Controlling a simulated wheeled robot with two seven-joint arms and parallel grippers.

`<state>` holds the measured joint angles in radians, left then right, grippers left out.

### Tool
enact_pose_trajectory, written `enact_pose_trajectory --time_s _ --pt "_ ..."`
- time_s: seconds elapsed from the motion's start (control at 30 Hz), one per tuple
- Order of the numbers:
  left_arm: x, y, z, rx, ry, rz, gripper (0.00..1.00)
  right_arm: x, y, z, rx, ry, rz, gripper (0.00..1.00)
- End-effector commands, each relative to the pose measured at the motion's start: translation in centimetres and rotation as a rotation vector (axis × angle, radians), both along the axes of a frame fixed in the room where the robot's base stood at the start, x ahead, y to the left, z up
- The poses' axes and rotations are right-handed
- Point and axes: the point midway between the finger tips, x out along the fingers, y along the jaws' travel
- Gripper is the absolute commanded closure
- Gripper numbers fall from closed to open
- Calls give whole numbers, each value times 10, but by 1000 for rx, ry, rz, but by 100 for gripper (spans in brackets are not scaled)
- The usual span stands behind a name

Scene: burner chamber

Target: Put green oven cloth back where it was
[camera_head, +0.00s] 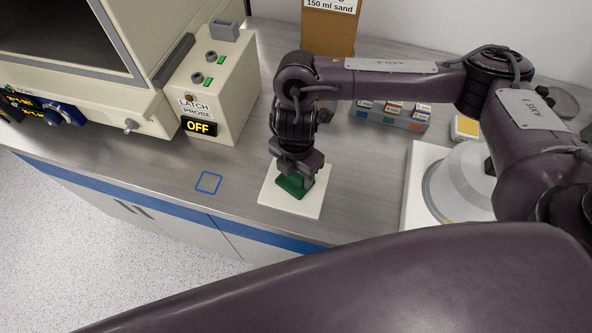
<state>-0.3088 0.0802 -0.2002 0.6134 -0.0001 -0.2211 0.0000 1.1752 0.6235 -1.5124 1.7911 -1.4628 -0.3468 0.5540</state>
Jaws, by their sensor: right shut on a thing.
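The green oven cloth (290,186) is at the fingertips of my right gripper (297,174), which points down and is shut on it. The cloth is over a white square pad (289,206) on the counter; I cannot tell whether it touches the pad. The gripper hides part of the cloth. My left gripper is not in view.
An oven-like chamber (80,105) and a control box reading OFF (222,85) stand at left. A brown sand box (329,30), small coloured boxes (393,115) and a white base with a round grey-white item (458,180) stand behind and right.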

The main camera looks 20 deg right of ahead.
Motion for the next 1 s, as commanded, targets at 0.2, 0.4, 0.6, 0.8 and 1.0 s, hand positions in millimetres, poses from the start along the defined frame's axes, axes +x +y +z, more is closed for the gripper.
enact_pose_trajectory --time_s 0.2,0.4,0.6,0.8,1.0 --pt "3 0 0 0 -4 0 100 0 0 -2 -1 -1 -1 43" --pt "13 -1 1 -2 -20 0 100 0 0 -2 -1 -1 -1 24" --pt "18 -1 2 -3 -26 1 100 0 0 -1 0 -1 -1 24" --pt "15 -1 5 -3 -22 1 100 2 0 14 0 -6 1 24" --pt "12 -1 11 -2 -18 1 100 3 0 52 -1 -9 2 24"
